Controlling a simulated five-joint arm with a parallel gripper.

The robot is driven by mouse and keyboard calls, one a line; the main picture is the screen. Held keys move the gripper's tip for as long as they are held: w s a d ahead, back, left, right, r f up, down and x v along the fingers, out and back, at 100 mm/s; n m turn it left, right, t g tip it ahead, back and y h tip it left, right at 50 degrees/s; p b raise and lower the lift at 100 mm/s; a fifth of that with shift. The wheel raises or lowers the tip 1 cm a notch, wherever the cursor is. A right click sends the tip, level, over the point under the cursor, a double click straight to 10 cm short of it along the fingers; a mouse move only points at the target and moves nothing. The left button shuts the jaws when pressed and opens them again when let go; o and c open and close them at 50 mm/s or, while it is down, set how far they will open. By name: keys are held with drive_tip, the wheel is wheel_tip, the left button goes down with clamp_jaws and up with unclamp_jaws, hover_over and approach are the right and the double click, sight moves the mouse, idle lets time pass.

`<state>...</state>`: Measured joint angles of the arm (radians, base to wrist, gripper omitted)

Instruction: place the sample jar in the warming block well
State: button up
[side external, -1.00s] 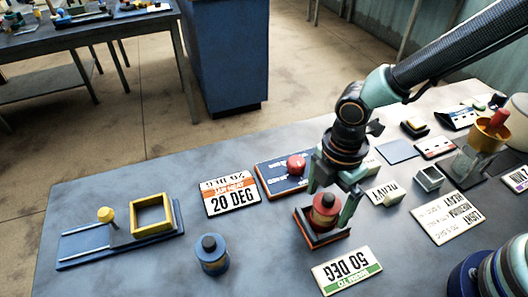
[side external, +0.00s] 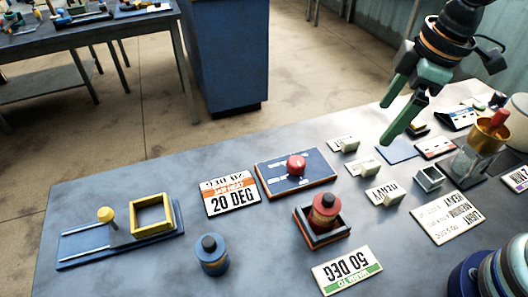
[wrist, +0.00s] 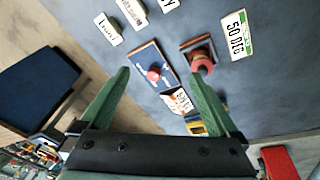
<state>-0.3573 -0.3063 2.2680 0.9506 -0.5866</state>
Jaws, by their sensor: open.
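A red jar (side external: 324,211) with a dark cap stands in the square dark block with red sides (side external: 341,236), behind the 50 DEG card (side external: 346,269). It looks about upright; its base is hidden by the block's walls. In the wrist view the red jar (wrist: 203,64) sits at the block (wrist: 190,43), beyond the right finger. A blue jar (side external: 211,254) with a dark cap stands on the open table, left of the block. My gripper (side external: 386,122) is open and empty, raised well above the table and to the right of the red jar, apart from it.
A blue panel with a red button (side external: 296,166) lies behind the block, with a 20 DEG card (side external: 232,196) to its left. A yellow square frame on a blue base (side external: 150,228) is at far left. Weight blocks, cards and a brass cup (side external: 490,133) crowd the right.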

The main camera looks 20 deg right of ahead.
drive_tip(key=s+d+r+m+t, duration=0.1)
drive_tip(key=d+r+m+t, duration=0.2)
drive_tip(key=d+m, duration=0.7)
drive_tip(key=shift+s+d+r+m+h, duration=0.25)
drive_tip(key=shift+s+d+m+h, duration=0.15)
drive_tip(key=shift+d, duration=0.3)
